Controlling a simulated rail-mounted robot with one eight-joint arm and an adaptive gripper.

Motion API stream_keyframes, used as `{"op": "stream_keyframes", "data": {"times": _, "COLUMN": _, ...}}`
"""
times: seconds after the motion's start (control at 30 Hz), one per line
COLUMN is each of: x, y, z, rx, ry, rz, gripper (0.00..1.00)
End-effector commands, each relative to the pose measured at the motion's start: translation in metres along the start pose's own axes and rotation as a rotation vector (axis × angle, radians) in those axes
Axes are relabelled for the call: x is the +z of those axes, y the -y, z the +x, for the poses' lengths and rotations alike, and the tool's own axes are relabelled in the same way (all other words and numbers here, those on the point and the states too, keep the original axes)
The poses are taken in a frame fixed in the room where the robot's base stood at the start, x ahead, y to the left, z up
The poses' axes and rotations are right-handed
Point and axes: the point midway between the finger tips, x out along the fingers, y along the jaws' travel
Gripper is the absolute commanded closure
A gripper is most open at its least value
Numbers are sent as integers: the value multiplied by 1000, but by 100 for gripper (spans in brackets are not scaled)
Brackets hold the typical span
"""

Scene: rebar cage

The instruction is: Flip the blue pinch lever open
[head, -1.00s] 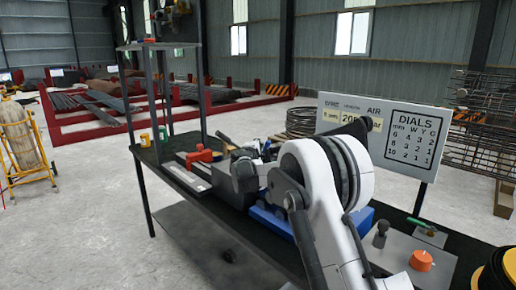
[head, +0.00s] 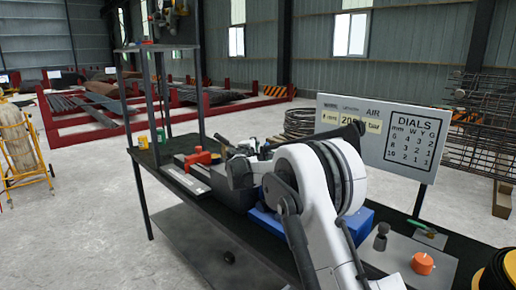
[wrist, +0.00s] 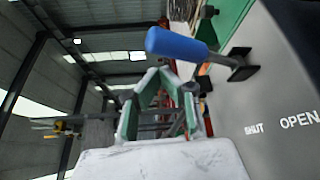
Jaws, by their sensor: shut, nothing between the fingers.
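In the wrist view the blue lever handle (wrist: 178,45) lies near the top middle, on a dark stem that runs right to a mount on a grey panel (wrist: 262,95). The panel bears the words SHUT and OPEN, with OPEN farther right. My gripper (wrist: 160,76), with green and grey fingers, is in the lower middle of the wrist view. Its fingertips are together and empty, just below the handle's left part in the picture. I cannot tell whether they touch it. In the head view my arm hides the lever, and the fingers cannot be made out.
In the head view a dark bench (head: 182,205) carries a red clamp-like part (head: 198,158), a blue box (head: 358,222) and an orange knob (head: 422,263). A sign board (head: 398,137) reading DIALS stands behind. Open concrete floor (head: 90,190) lies to the left.

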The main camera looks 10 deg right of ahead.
Motion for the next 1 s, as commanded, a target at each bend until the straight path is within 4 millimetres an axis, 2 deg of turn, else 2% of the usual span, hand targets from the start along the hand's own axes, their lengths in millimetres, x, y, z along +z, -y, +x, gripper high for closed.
{"op": "stream_keyframes", "data": {"times": 0.07, "x": -10, "y": -6, "z": -3, "rx": 1, "ry": -5, "rz": -1, "gripper": 100}}
{"op": "stream_keyframes", "data": {"times": 0.4, "x": -15, "y": 14, "z": -65, "rx": 2, "ry": -8, "rz": -1, "gripper": 100}}
{"op": "stream_keyframes", "data": {"times": 0.6, "x": -17, "y": 21, "z": -89, "rx": 3, "ry": -9, "rz": -1, "gripper": 100}}
{"op": "stream_keyframes", "data": {"times": 1.0, "x": -17, "y": 23, "z": -97, "rx": 2, "ry": -8, "rz": -1, "gripper": 100}}
